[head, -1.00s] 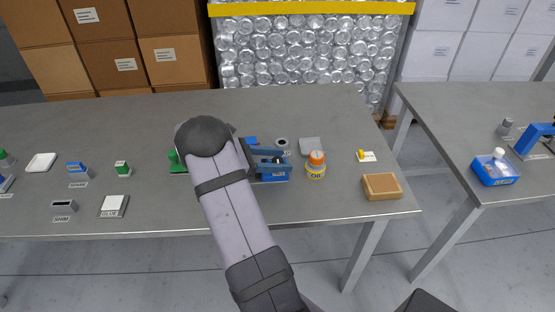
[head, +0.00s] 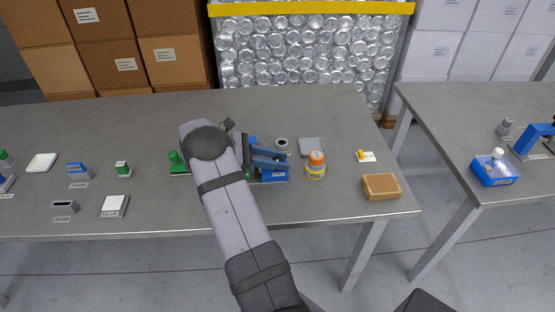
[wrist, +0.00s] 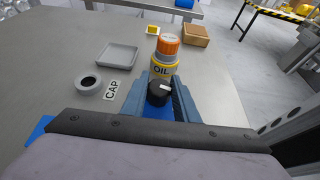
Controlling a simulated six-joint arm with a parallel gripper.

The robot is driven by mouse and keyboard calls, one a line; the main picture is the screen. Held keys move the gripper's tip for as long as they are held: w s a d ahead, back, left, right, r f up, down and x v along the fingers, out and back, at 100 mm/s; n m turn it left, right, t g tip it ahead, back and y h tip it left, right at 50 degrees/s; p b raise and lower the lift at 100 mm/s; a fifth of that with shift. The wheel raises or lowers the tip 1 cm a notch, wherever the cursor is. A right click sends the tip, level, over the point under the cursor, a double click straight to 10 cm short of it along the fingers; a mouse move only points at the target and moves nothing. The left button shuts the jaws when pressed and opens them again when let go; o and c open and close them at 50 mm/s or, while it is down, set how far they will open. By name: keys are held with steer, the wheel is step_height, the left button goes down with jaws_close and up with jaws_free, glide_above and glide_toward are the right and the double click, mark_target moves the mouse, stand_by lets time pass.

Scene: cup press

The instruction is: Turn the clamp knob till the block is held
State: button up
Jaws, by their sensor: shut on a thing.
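My gripper (wrist: 162,88) is shut on a black knob (wrist: 158,94) with a white mark, seen between the blue-grey fingers in the wrist view. In the head view my gripper (head: 270,158) is over the blue clamp (head: 275,176), near the table's front edge. A blue part of the clamp (wrist: 158,112) shows below the knob in the wrist view. My arm and fingers hide most of the clamp. I cannot make out the block or tell whether the jaws touch it.
An oil bottle (head: 316,167) with an orange cap stands close to the right of the clamp. A grey ring (wrist: 88,84) and a grey tray (wrist: 117,55) lie behind it. A brown box (head: 381,186) is farther right. A green-knobbed fixture (head: 174,163) is left of my arm.

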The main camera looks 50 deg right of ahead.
steer(key=shift+f+m+g+y+b, duration=0.1)
steer(key=shift+m+g+y+b, duration=0.35)
steer(key=shift+m+g+y, duration=0.6)
steer(key=shift+m+g+y+b, duration=0.35)
steer(key=shift+m+y, duration=0.3)
steer(key=shift+m, duration=0.2)
steer(key=o, duration=1.1)
steer(key=shift+c, duration=0.2)
steer(key=shift+r, duration=0.2)
step_height(320, 180, up, 10)
steer(key=shift+p, duration=1.05)
